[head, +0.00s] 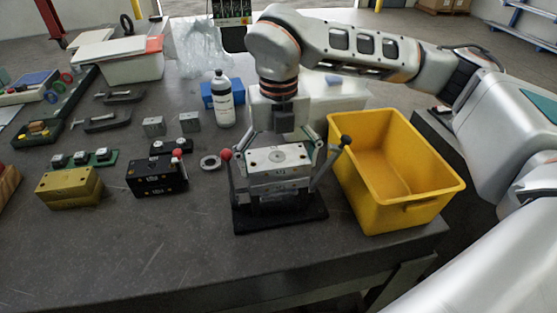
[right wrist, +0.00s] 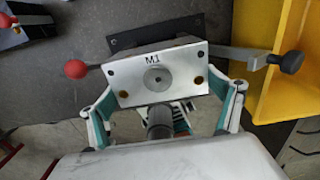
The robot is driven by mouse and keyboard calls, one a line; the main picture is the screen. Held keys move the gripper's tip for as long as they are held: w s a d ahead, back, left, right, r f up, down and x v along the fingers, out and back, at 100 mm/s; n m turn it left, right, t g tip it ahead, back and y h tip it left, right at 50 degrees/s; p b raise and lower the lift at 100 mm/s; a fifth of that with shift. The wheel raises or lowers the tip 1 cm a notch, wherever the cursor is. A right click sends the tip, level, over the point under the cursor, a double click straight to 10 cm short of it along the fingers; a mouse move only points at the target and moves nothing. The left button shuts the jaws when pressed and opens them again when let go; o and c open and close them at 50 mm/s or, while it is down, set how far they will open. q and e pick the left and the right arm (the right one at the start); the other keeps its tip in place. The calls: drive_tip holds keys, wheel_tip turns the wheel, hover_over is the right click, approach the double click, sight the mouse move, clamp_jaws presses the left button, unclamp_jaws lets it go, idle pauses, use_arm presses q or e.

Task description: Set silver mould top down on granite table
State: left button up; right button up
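The silver mould top (head: 278,158) is a flat metal block with a centre hole, brass-coloured spots and the mark M1; it also shows in the right wrist view (right wrist: 180,72). My right gripper (right wrist: 162,90) has its fingers against the block's two short ends, shut on it. In the head view the gripper (head: 280,160) comes down from above over it. Silver mould parts show just below the top, above a black pad (head: 308,217); I cannot tell whether there is a gap between them. The dark granite table (head: 160,245) is below. My left gripper is out of view.
Levers with a red knob (head: 226,154) and a black knob (head: 346,140) flank the mould. A yellow bin (head: 437,204) stands close on the right. A black mould (head: 157,178), a metal ring (head: 210,162) and a brass mould (head: 68,190) lie left. The table's front left is clear.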

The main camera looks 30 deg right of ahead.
sight(278, 161)
drive_tip(key=c, duration=1.1)
drive_tip(key=shift+r, duration=0.15)
drive_tip(key=shift+r+p, duration=0.7)
drive_tip(key=shift+r, duration=1.25)
